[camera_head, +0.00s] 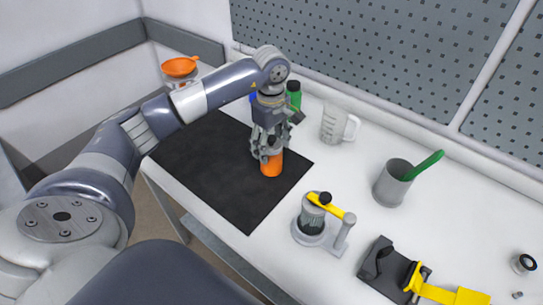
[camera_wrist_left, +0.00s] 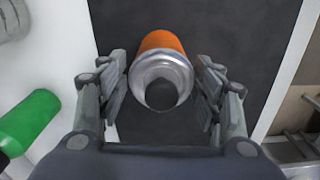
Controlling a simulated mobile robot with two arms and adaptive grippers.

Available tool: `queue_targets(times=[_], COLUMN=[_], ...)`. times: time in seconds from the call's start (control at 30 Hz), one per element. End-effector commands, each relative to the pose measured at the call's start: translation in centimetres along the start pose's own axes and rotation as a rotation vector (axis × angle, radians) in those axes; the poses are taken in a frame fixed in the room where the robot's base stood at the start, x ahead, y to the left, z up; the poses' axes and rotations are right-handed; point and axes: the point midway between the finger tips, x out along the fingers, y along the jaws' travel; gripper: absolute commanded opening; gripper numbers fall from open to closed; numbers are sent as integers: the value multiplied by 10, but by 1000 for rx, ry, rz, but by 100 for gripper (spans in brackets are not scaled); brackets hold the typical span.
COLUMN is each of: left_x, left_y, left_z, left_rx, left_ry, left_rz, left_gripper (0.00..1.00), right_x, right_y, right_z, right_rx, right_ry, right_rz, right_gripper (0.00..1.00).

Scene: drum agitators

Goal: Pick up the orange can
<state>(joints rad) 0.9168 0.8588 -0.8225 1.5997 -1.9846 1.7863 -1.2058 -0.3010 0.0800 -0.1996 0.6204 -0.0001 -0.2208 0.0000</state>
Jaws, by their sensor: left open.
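The orange can (camera_head: 271,165) stands upright on the black mat (camera_head: 205,165), its upper part hidden behind my gripper in the head view. My left gripper (camera_head: 268,155) is above and around the top of the can, pointing down. In the left wrist view, the can (camera_wrist_left: 161,65) shows its silver top and lies between the two open fingers of the gripper (camera_wrist_left: 161,90). Gaps show on both sides between the fingers and the can. My right gripper is not in view.
A grey cup (camera_head: 393,183) with a green handle, a device with a yellow lever (camera_head: 318,222) and a black-and-yellow tool (camera_head: 400,275) stand to the right. The mat's left part is bare.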

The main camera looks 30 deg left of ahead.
Motion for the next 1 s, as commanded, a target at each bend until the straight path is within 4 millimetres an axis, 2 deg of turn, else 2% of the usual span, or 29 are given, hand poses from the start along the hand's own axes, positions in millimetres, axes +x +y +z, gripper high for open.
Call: queue_targets(times=[0.03,0.2,0.5,0.53,0.7,1.0], left_x=[4,28,36,36,35,34], left_y=[-2,-2,-1,-1,-1,0], left_z=[2,2,2,2,2,2], left_rx=[0,0,0,0,0,0], left_ry=[-2,-2,-1,-1,-1,-1], left_rz=[-7,-4,0,0,0,1], left_gripper=[60,60,60,58,20,20], right_x=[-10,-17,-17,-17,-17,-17], right_y=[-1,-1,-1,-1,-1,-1], right_z=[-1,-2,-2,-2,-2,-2], right_rx=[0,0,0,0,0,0], right_ry=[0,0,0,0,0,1], right_rz=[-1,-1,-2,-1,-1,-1], right_gripper=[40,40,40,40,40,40])
